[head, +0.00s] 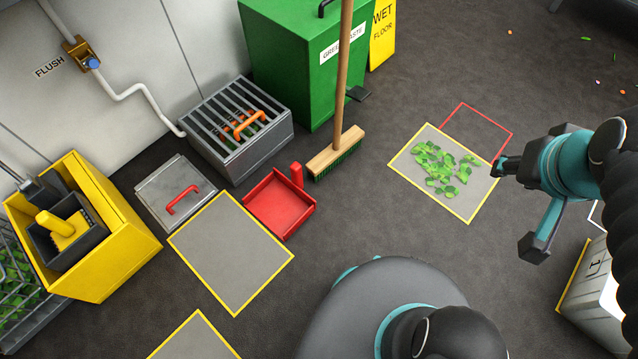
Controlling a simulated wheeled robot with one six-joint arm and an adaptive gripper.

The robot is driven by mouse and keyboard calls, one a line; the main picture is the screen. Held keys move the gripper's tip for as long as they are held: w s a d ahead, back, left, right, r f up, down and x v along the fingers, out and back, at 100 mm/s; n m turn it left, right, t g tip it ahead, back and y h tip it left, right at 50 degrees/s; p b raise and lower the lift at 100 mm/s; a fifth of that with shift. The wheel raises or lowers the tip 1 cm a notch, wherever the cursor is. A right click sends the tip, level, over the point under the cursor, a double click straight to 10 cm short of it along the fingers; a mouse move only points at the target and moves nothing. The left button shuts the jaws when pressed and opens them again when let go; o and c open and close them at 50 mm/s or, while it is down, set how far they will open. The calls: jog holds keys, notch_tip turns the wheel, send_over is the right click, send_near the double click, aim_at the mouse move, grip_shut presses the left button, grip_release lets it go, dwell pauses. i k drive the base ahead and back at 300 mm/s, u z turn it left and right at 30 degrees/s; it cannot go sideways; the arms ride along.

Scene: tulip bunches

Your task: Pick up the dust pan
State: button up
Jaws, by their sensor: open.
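The red dust pan (279,208) lies on the dark floor left of the picture's middle, with its short red handle standing up at its upper right. It sits just right of a yellow-edged grey mat and below the drain box. My gripper (520,207) is at the right of the picture, open and empty, its two dark fingertips wide apart. It is well to the right of the dust pan, beside a mat with green leaves. Nothing hides the dust pan.
A broom (338,150) stands close right of the dust pan. A grated drain box (235,165), grey lid (160,198), yellow bin (118,262) and green waste bin (290,65) stand left and behind. Leaves (440,168) lie on a grey mat (466,207).

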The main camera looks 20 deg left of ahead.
aim_at(280, 203)
jog(key=z, duration=0.45)
jog(key=i, duration=0.25)
jog(key=u, duration=3.2)
